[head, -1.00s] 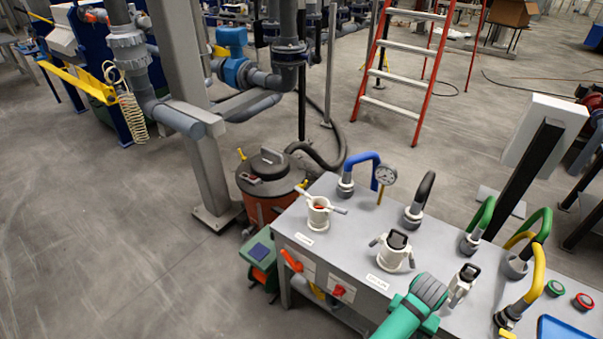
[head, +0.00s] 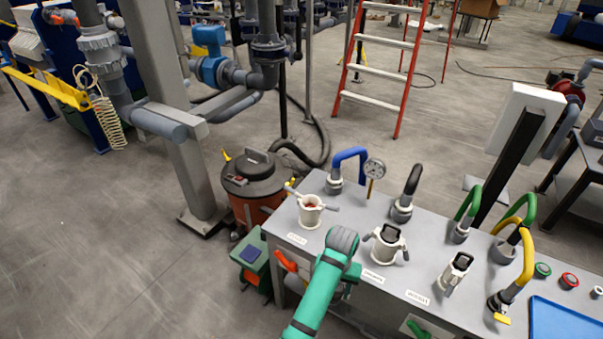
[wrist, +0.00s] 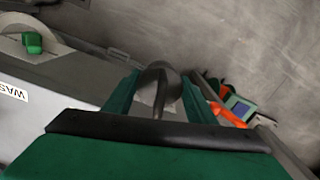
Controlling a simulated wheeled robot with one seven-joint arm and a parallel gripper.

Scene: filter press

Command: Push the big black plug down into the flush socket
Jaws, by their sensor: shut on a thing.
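My gripper (wrist: 159,88) shows in the wrist view as two green fingers shut on a rounded dark grey piece with a raised handle-like strip, apparently the big black plug (wrist: 153,80). In the head view my green arm reaches up to the bench's front edge, and it hides the fingers and the held piece. The held piece is not seen inside any socket.
Two white fittings with black tops, a larger one (head: 387,246) and a smaller one (head: 454,272), stand right of my arm. Hoses and a pressure gauge (head: 375,168) line the back of the bench. An orange handle (head: 286,261) and a green cart (head: 250,254) are at the front left.

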